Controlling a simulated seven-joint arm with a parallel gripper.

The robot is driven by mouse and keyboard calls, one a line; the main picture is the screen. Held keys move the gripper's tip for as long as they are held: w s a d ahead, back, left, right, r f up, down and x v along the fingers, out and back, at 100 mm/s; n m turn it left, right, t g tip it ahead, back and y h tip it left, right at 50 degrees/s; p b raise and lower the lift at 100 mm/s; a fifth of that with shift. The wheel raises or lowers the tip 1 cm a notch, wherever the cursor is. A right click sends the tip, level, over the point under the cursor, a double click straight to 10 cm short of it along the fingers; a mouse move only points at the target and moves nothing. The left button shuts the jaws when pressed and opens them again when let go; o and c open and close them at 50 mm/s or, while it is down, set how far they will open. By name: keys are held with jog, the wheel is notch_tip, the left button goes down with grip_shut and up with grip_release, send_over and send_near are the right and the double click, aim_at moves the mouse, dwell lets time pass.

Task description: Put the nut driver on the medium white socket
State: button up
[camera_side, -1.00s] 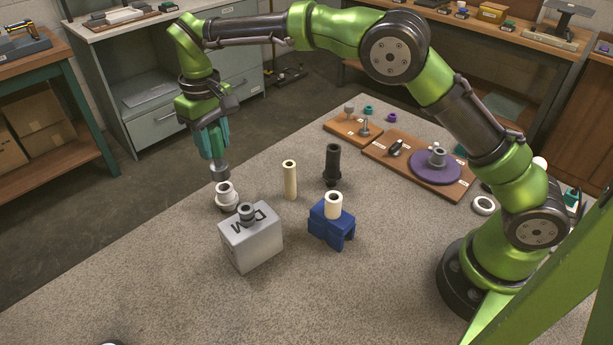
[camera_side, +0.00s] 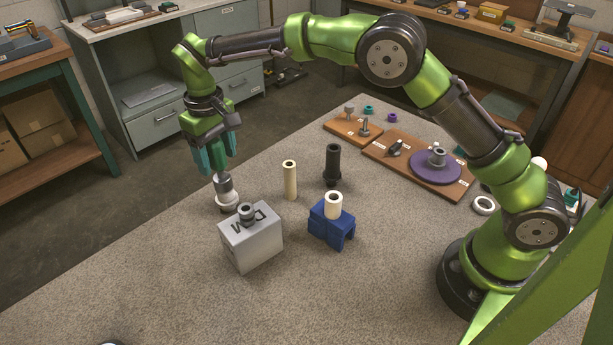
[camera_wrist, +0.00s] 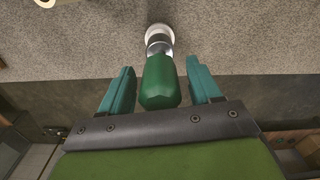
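The nut driver has a green handle and a grey metal end (camera_side: 222,183); in the wrist view its handle (camera_wrist: 159,84) is plain. It stands roughly upright, its metal end at the top of the white socket (camera_side: 228,201) on the grey surface. The socket's rim also shows in the wrist view (camera_wrist: 158,31); the metal end covers its opening, so depth of seating is hidden. My gripper (camera_side: 218,170) is open around the handle. In the wrist view, my gripper (camera_wrist: 160,84) shows a gap on both sides of the handle.
A grey box (camera_side: 253,243) stands just in front of the socket. A cream tube (camera_side: 290,180), a black tube (camera_side: 333,165) and a blue block (camera_side: 331,228) bearing a white ring (camera_side: 334,204) stand to the right. Wooden boards (camera_side: 398,172) lie behind.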

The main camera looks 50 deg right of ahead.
notch_tip(320, 180, up, 13)
jog(key=shift+f, duration=0.1)
jog(key=s+d+r+m+t+y, duration=0.1)
jog(key=s+d+r+m+t, duration=0.15)
jog(key=s+d+r, duration=0.7)
jog(key=s+d+f+m+t, duration=0.1)
jog(key=s+d+f, duration=0.1)
jog(key=s, duration=0.4)
jog(key=s+d+f+m+t, duration=0.1)
jog(key=s+d+f+t, duration=0.1)
jog(key=s+f, duration=0.2)
jog(key=s+d+f+m+t+y, duration=0.1)
jog(key=s+d+f, duration=0.2)
jog(key=s, duration=0.5)
jog(key=shift+f+t, duration=0.35)
jog(key=shift+f, duration=0.25)
